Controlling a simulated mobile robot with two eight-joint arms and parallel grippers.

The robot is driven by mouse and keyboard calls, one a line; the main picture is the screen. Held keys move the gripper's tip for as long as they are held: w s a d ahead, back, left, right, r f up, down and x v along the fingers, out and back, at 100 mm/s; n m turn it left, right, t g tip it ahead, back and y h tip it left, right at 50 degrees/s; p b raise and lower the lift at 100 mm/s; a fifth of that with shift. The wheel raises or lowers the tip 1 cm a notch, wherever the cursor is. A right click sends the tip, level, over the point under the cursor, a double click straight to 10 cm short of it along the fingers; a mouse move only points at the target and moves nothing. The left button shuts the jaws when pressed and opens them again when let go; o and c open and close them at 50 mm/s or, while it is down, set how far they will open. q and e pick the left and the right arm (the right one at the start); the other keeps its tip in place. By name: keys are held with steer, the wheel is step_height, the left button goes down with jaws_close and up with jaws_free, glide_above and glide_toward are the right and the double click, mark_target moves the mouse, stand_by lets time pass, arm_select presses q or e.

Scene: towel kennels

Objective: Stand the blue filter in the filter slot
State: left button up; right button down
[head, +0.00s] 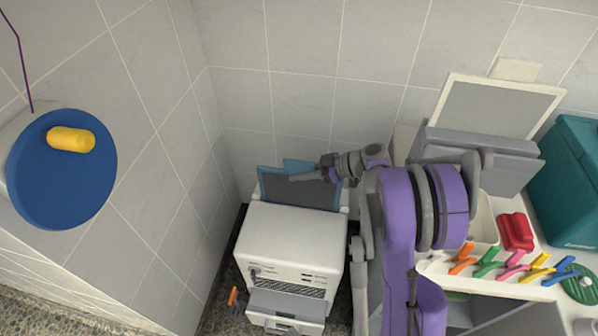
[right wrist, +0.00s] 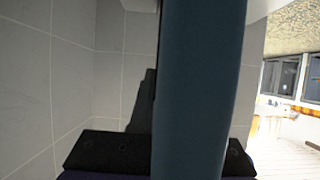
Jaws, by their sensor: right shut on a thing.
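The blue filter (head: 290,190), a dark panel in a blue frame, stands roughly upright at the back edge of the white machine (head: 295,235). My right gripper (head: 312,174) is shut on its upper edge. In the right wrist view the blue filter (right wrist: 200,90) fills the middle as a tall blue band in the grip of my right gripper (right wrist: 190,160). The filter's lower edge is hidden behind the machine's top. I cannot make out the filter slot or tell whether the filter sits in it. My left gripper is not in view.
A counter (head: 480,272) at right holds a red object (head: 516,231), several coloured clips and a teal box (head: 570,180). A grey panel in a pale frame (head: 495,105) leans at the back wall. A blue round surface (head: 60,190) with a yellow capsule shape (head: 71,139) is at left.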

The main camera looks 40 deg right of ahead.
mark_target(299, 192)
stand_by(0.3)
arm_select(q)
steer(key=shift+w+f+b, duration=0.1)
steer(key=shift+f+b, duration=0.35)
steer(key=shift+b, duration=0.2)
arm_select(e)
steer(key=shift+f, duration=4.1)
